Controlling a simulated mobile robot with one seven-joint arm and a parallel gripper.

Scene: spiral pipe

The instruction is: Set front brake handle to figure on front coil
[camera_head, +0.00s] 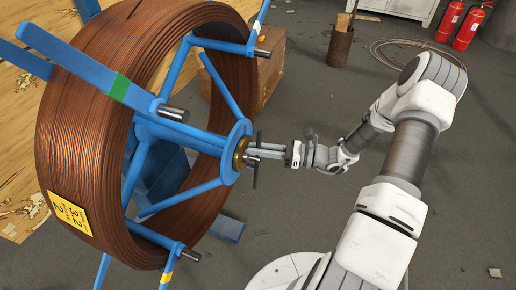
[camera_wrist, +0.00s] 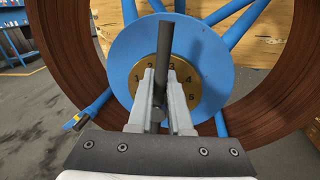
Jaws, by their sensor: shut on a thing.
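The front coil (camera_head: 85,140) is a large brown wound ring on a blue spoked reel. A yellow label (camera_head: 69,213) on its side carries a large 2 and smaller figures, tilted and hard to read fully. The brake handle (camera_head: 256,178) is a dark bar at the hub; in the wrist view the handle (camera_wrist: 164,48) stands nearly upright. Behind it is a brass dial (camera_wrist: 202,92) with numbers; 4 shows at the right, others are partly hidden by handle and fingers. My gripper (camera_head: 262,152) is shut on the handle; its fingers (camera_wrist: 160,78) also show in the wrist view.
Blue reel arms (camera_head: 90,68) stick out around the coil. Wooden boards (camera_head: 20,150) lie behind it and a wooden crate (camera_head: 272,70) stands beyond. Red extinguishers (camera_head: 467,28) stand at the top right. The grey floor to the right is mostly clear.

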